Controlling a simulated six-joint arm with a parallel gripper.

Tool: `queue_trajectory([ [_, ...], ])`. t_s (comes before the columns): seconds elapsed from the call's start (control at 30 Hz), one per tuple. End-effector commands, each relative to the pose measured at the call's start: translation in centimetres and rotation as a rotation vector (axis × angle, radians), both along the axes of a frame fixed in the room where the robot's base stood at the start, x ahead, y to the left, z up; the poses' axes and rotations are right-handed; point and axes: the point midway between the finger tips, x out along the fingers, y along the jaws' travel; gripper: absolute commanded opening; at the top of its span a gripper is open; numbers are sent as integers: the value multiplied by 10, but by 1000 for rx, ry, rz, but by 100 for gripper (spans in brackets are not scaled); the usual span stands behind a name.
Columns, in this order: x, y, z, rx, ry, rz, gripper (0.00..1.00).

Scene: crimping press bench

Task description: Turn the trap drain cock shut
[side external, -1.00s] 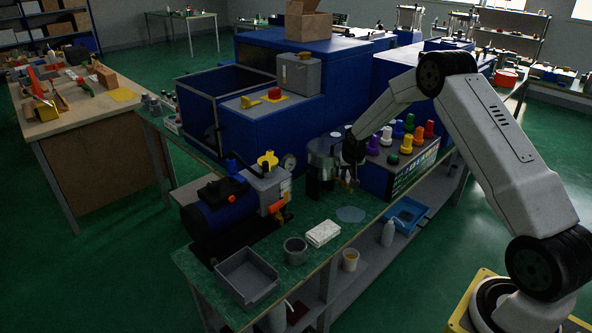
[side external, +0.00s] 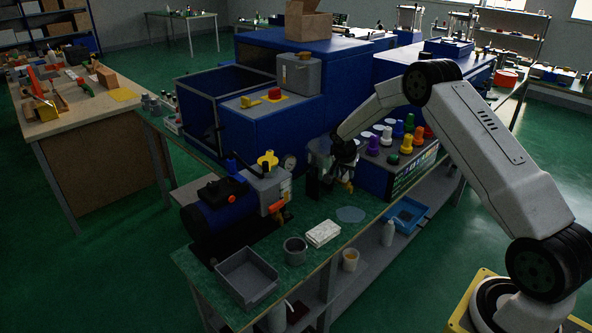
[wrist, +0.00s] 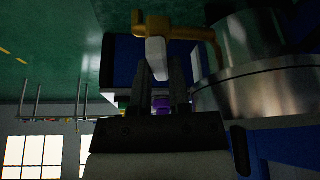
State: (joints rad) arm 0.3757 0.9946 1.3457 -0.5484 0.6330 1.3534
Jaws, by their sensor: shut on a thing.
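The trap is a shiny metal cylinder with a flanged rim (wrist: 250,88), at the right of the wrist view. A brass drain cock (wrist: 185,31) comes out of its side and bends toward my gripper. The cock has a pale lever (wrist: 155,52). My gripper (wrist: 160,68) has its two dark fingers on either side of the lever's end, shut on it. In the side view my gripper (side external: 342,168) is low at the trap and hides most of it. A bit of brass (side external: 348,186) shows just below the fingers. The lever's exact angle cannot be told there.
A control box with coloured knobs (side external: 392,150) stands close right of my gripper. A blue motor unit (side external: 215,210) is to the left. A grey cup (side external: 295,249), white block (side external: 323,233) and grey tray (side external: 247,277) lie toward the bench's front.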

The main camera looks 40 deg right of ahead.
Motion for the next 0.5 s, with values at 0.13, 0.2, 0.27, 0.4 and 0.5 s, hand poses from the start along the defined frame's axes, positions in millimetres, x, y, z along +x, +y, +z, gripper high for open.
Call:
queue_trajectory([
  [0.13, 1, 1, -1, 2, 2, -111, 0],
  [0.2, 1, 1, 0, 1, 2, -155, 0],
  [0.27, 1, 1, -1, 1, 2, -188, 0],
  [0.4, 1, 1, -1, 1, 3, -242, 0],
  [0.5, 1, 1, -1, 1, 2, -264, 0],
])
